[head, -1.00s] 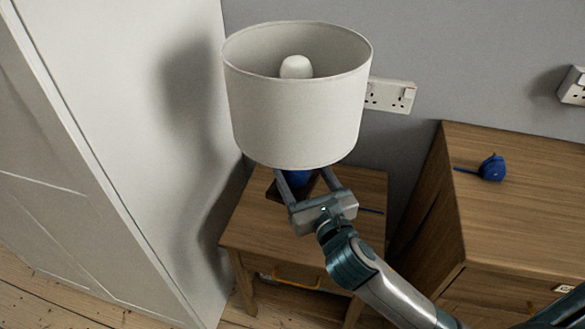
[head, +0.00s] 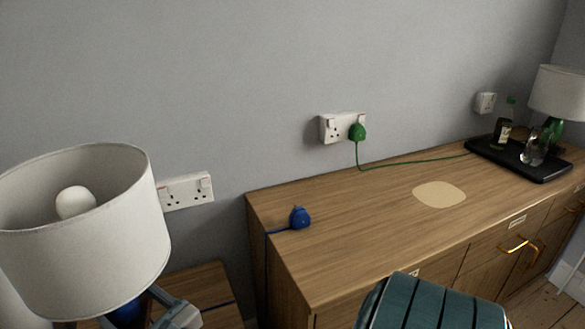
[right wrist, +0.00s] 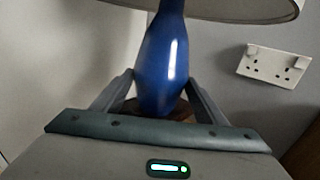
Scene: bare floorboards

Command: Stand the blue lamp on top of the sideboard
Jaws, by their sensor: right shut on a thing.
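The blue lamp has a white drum shade (head: 85,240) and a blue bottle-shaped body (right wrist: 165,62). In the head view it is at the lower left, over the small wooden table (head: 212,283), its foot out of frame. I cannot tell if it touches that table. My right gripper (right wrist: 160,80) is shut on the lamp's blue body, one finger on each side. The sideboard (head: 350,225) runs across the right of the head view. Its top carries a pale rounded patch (head: 439,194). My left gripper is not in view.
A blue plug (head: 300,217) with its cord lies on the sideboard's left end. A green plug (head: 358,132) sits in a wall socket, its cord crossing the top. A black tray (head: 545,177) at the right holds a bottle, glassware and a green lamp (head: 557,95). The middle is clear.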

